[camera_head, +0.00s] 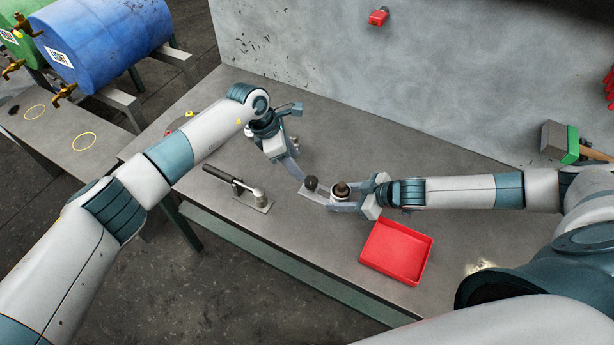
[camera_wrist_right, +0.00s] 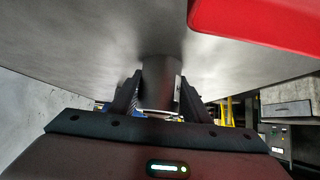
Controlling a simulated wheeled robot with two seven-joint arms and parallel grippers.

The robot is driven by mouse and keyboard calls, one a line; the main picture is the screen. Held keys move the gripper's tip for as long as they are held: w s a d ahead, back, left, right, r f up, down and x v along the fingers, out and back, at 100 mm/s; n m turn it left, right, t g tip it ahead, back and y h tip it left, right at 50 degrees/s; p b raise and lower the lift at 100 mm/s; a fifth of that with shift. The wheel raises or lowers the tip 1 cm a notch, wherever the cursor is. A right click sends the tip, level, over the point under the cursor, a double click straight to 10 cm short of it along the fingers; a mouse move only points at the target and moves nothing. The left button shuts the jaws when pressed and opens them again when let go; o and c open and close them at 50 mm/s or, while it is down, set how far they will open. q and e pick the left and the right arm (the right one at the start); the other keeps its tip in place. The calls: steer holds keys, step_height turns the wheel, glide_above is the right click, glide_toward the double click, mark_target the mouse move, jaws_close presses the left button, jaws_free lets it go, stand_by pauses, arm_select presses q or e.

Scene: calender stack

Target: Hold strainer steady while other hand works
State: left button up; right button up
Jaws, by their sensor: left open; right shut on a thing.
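My right gripper (camera_head: 338,202) comes in from the right and is shut on a dark, upright cylindrical piece with a brown top (camera_head: 341,189). In the right wrist view a dark cylinder (camera_wrist_right: 160,72) stands between its two fingers. I cannot tell whether this piece is the strainer. My left gripper (camera_head: 294,168) is open above the bench, just left of and behind the held piece. A black round knob (camera_head: 311,183) stands close to its fingertips, above a flat metal plate. I cannot tell whether they touch.
A black-handled metal tool (camera_head: 240,186) lies on a plate on the grey bench (camera_head: 330,130), to the left. A red tray (camera_head: 397,268) sits in front of my right gripper. A green-and-grey tool (camera_head: 560,142) is at the right, by the wall. The bench's back middle is clear.

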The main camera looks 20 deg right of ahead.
mark_target(309, 180)
arm_select(q)
steer(key=x, duration=0.9)
steer(key=shift+a, duration=0.1)
steer(key=shift+r, duration=0.1)
steer(key=c, duration=1.1)
